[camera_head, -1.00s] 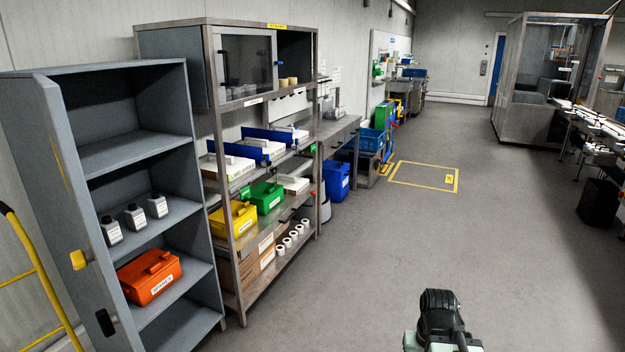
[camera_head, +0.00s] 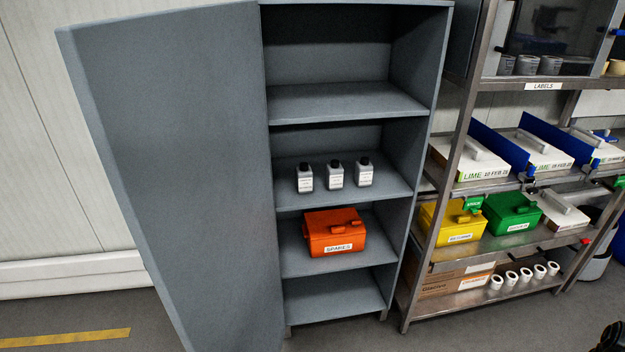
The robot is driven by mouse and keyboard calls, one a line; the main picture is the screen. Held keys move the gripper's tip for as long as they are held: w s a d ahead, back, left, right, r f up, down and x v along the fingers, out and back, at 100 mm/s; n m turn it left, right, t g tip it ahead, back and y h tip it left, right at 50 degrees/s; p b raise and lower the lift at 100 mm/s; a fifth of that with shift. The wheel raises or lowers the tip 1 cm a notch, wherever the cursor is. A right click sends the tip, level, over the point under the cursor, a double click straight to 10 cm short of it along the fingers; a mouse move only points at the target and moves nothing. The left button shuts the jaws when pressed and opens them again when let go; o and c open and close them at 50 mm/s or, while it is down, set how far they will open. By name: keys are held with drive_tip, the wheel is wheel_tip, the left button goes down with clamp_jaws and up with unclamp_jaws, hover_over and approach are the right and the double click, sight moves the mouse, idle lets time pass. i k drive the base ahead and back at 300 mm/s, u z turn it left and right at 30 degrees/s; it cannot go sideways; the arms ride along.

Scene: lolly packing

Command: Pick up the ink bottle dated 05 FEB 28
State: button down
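Three white bottles with black caps stand upright in a row on a middle shelf of the open grey cabinet (camera_head: 354,98): a left bottle (camera_head: 305,180), a middle bottle (camera_head: 335,177) and a right bottle (camera_head: 365,174). Each has a label on its front, but the print is too small to read, so I cannot tell which is dated 05 FEB 28. My gripper is not clearly in view; only a dark part of my arm shows at the bottom right corner.
The cabinet door (camera_head: 175,150) stands open on the left. An orange SPARES box (camera_head: 335,232) sits one shelf below the bottles. A metal rack (camera_head: 470,130) with label boxes, a yellow box (camera_head: 452,222) and a green box (camera_head: 512,213) stands to the right.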

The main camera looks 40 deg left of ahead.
sight(363, 168)
drive_tip(key=u, duration=0.85)
drive_tip(key=i, duration=1.25)
drive_tip(key=u, duration=1)
drive_tip(key=k, duration=0.8)
drive_tip(key=u, duration=0.1)
drive_tip(key=i, duration=0.9)
drive_tip(key=z, duration=0.1)
